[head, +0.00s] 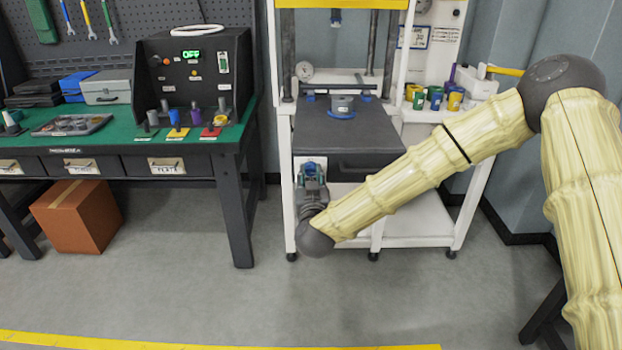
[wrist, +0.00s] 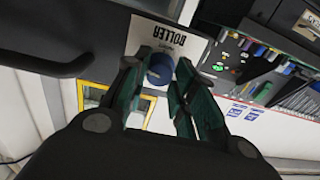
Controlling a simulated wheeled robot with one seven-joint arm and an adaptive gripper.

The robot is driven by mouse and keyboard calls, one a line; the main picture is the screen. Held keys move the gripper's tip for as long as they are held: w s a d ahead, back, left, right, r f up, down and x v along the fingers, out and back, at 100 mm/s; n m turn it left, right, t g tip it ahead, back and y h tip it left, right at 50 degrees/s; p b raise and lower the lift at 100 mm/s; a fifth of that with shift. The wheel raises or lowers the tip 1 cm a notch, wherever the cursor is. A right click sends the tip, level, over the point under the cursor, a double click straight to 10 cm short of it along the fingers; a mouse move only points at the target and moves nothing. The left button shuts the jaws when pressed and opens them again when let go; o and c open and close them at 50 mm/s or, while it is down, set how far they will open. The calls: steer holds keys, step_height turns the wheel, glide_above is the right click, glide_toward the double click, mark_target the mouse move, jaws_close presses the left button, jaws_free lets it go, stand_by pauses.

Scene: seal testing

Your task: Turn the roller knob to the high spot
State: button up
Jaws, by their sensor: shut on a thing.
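The roller knob (wrist: 159,70) is blue and round and shows between my fingers in the wrist view. My gripper (head: 312,172) is at the left front of the press stand in the head view. Its two green fingers lie on either side of the knob, shut on it. The fingers and wrist hide most of the knob in the head view. I cannot make out the high spot or where the knob points.
The press stand's dark plate (head: 350,125) carries a grey cylinder with a blue ring (head: 342,105). A green-topped workbench (head: 90,128) with a control box stands to the left. Colored cups (head: 436,98) stand on the right shelf. The floor (head: 200,280) in front is clear.

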steer(key=m+b, duration=0.1)
steer(key=m, duration=0.3)
steer(key=shift+f+m, duration=0.1)
steer(key=shift+m, duration=0.2)
steer(key=m+b, duration=0.1)
steer(key=m, duration=0.2)
steer(key=shift+m+b, duration=0.35)
steer(key=shift+m, duration=0.05)
steer(key=m+b, duration=0.2)
steer(key=m, duration=0.3)
steer(key=shift+h, duration=0.3)
steer(key=shift+a+m+b, duration=0.1)
steer(key=shift+m+b, duration=0.35)
steer(key=shift+m, duration=0.95)
steer(key=o, duration=1)
steer(key=shift+o, duration=0.2)
steer(key=shift+s, duration=0.1)
steer(key=s, duration=1.2)
steer(key=shift+f, duration=0.15)
